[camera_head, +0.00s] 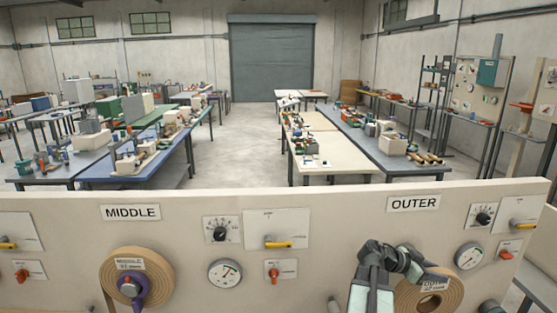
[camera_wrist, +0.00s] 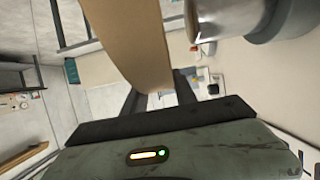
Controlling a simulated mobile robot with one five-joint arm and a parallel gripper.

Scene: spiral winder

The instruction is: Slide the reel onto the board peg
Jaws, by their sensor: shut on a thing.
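The reel is a tan wound roll labelled OUTER (camera_head: 456,293), at the lower right of the head view. My gripper (camera_head: 428,275) is shut on its upper rim. In the wrist view the reel (camera_wrist: 135,45) rises as a tan band from between my gripper's dark fingers (camera_wrist: 158,95). A silvery round peg (camera_wrist: 220,18) stands to the right of the reel in the wrist view, apart from it in the picture. The cream board (camera_head: 340,210) carries an OUTER label (camera_head: 414,203) above the reel. I cannot tell whether the reel is on the peg.
A second tan reel (camera_head: 112,272) labelled MIDDLE sits on a peg with a purple hub (camera_head: 131,288), under the MIDDLE label (camera_head: 130,212). Dials, gauges (camera_head: 225,273) and switches (camera_head: 281,270) line the board. Cluttered workbenches stand behind it.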

